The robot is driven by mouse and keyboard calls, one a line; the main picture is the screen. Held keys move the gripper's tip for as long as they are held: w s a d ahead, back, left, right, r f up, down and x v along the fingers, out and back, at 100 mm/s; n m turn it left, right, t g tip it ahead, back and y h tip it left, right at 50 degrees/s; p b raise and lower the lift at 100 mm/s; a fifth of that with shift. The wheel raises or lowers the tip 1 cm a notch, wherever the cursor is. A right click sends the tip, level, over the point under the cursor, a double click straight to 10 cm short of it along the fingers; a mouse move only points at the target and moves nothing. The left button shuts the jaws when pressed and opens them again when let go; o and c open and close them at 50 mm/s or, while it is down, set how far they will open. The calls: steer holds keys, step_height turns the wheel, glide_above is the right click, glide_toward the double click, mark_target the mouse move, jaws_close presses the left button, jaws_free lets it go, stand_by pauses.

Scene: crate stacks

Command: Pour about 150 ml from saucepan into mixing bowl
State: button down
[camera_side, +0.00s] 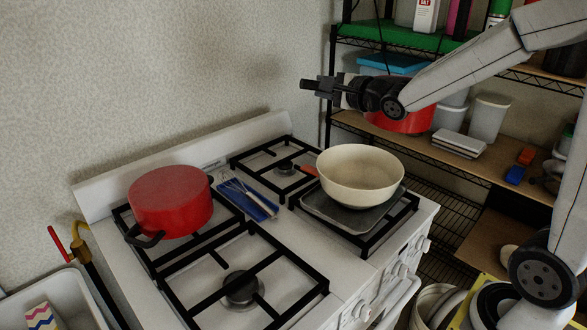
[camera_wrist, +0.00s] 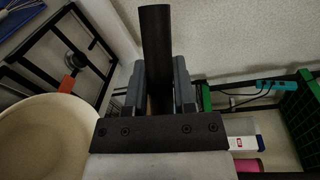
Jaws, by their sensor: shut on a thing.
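The cream mixing bowl (camera_side: 360,188) sits upright on a grey square slab (camera_side: 335,212) over the right front burner. It also shows at the lower left of the wrist view (camera_wrist: 35,150). My gripper (camera_side: 318,86) is above and left of the bowl in the side view. Its jaws (camera_wrist: 160,70) are shut on a black handle (camera_wrist: 156,35). A red vessel (camera_side: 418,122), apparently the saucepan, shows below my wrist. My arm hides much of it, its joint to the handle and its contents. I cannot tell its tilt.
A red pot (camera_side: 170,200) stands on the left burner. A whisk (camera_side: 240,185) lies on a blue item (camera_side: 262,208) mid-stove. An orange-red piece (camera_side: 309,171) is beside the bowl. Wire shelves (camera_side: 470,165) stand behind. The front middle burner (camera_side: 240,288) is clear.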

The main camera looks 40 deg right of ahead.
steer(key=w+d+f, duration=0.1)
steer(key=w+f, duration=0.2)
steer(key=w, duration=0.7)
steer(key=shift+w, duration=0.3)
steer(key=shift+d+n, duration=0.1)
steer(key=shift+n, duration=0.5)
step_height(320, 180, down, 5)
steer(key=n+t, duration=0.4)
steer(key=n, duration=0.2)
steer(key=shift+y, duration=0.4)
steer(key=shift+f+n+t+y, duration=0.2)
steer(key=shift+n+t+y, duration=0.25)
steer(key=shift+n, duration=0.35)
steer(key=shift+w+n+t, duration=0.1)
steer(key=shift+n+t, duration=0.15)
steer(key=shift+n, duration=0.25)
steer(key=shift+d+f+n+t+y, duration=0.1)
steer(key=shift+n+t+y, duration=0.3)
steer(key=shift+n+y, duration=0.85)
steer(key=shift+w+d+f+n+y, duration=0.15)
steer(key=shift+n+y, duration=0.9)
steer(key=shift+n, duration=0.8)
steer(key=shift+w+d+f+n+y, duration=0.15)
steer(key=shift+n+y, duration=0.9)
steer(key=shift+n, duration=0.75)
